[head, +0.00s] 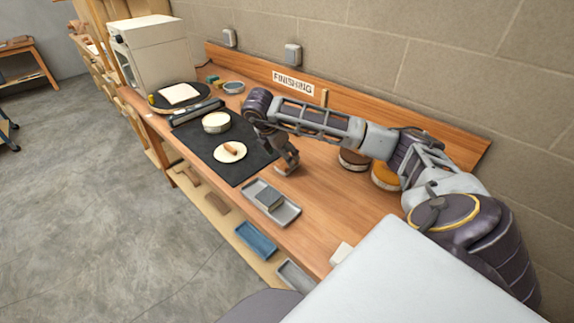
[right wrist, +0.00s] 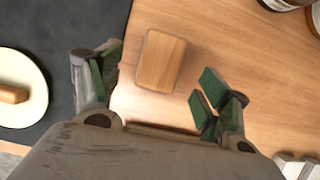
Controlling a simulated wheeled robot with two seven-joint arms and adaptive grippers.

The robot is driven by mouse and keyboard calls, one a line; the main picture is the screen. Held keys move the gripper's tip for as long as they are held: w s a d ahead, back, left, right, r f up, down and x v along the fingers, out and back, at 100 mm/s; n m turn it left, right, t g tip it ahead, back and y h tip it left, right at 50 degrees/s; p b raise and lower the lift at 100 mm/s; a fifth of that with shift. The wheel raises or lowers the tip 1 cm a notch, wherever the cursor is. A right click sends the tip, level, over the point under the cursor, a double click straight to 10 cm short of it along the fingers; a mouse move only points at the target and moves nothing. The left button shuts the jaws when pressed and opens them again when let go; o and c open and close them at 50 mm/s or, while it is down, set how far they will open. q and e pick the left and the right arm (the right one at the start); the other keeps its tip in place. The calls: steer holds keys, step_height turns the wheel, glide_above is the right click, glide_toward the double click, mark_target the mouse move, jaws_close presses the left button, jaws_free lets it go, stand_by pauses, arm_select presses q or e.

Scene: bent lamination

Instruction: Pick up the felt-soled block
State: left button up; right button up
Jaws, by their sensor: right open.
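A rounded wooden block (right wrist: 160,61) lies on the bare wooden bench top in the right wrist view. Its underside is hidden, so I cannot see a felt sole. My right gripper (right wrist: 160,92) is open, with green-padded fingers on either side of the block's near end and apart from it. My left gripper is not in view.
The dark mat (head: 200,145) bears a pale disc (head: 230,152) with a small brown piece and a round cream-topped container (head: 216,122). A grey tray (head: 287,213) with a dark block (head: 269,199) sits nearer.

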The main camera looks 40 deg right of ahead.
steer(key=shift+d+f, duration=0.35)
steer(key=shift+f, duration=0.25)
steer(key=x, duration=0.2)
steer(key=shift+s+d+f+p, duration=0.1)
steer(key=shift+d+f+p, duration=0.1)
steer(key=shift+f+p, duration=0.2)
steer(key=shift+d+f, duration=0.2)
steer(key=shift+f, duration=0.2)
steer(key=shift+c, duration=0.3)
steer(key=c, duration=1)
steer(key=shift+c, duration=0.3)
steer(key=shift+r, duration=0.5)
step_height(320, 180, up, 8)
steer(key=shift+r+b, duration=0.2)
steer(key=shift+b, duration=0.2)
steer(key=shift+r, duration=0.25)
steer(key=o, duration=0.5)
steer(key=c, duration=0.4)
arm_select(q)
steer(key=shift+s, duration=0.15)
